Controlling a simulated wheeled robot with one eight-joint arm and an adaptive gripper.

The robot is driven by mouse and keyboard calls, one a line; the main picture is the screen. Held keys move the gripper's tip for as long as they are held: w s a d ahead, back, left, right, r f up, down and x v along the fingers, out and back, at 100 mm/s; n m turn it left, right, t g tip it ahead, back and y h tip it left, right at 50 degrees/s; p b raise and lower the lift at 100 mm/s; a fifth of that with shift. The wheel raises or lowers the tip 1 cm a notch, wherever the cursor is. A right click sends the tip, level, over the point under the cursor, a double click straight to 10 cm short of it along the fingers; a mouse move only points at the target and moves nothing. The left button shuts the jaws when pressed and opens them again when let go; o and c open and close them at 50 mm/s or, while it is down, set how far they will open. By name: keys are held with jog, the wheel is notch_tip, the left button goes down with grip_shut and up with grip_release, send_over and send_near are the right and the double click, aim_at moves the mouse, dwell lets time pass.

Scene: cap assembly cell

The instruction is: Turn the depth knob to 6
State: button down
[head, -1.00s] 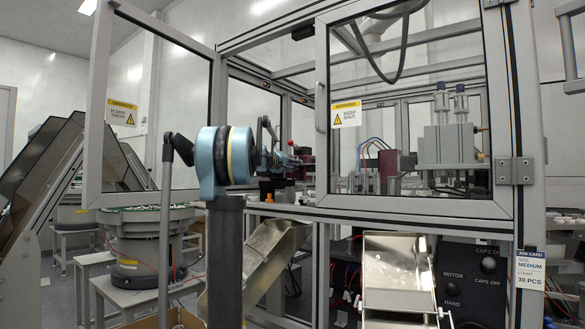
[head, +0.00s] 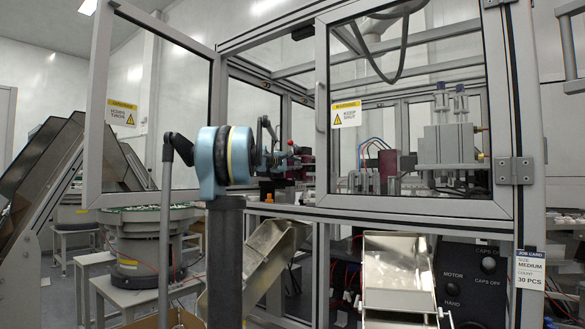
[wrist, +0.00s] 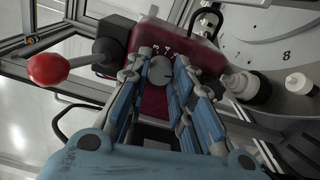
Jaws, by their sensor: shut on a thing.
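The knob I take for the depth knob (wrist: 161,70) is a small round grey knob on a dark red housing (wrist: 205,57) in the wrist view. A few small pale marks lie above it, too small to read surely, so its setting is unclear. My gripper (wrist: 160,80), with blue-padded linked fingers, is shut on this knob, one finger at each side. The fingers hide the knob's sides and lower surroundings. In the head view the dark red housing (head: 307,163) is small inside the cell, with my gripper (head: 283,161) against it; the knob cannot be made out there.
A red ball-ended lever (wrist: 48,69) sticks out left of the housing. A large grey dial plate (wrist: 270,50) marked 8 stands at the right, with a black-and-white fitting (wrist: 240,88) beside it. The framed cell door (head: 208,120) stands open at the left.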

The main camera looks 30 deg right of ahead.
jog(key=shift+w+a+f+n, duration=0.1)
jog(key=shift+f+n, duration=0.05)
jog(key=shift+n, duration=0.85)
jog(key=c, duration=1.4)
grip_release()
jog(key=shift+w, duration=0.1)
jog(key=shift+o, duration=0.2)
jog(key=v, duration=1.2)
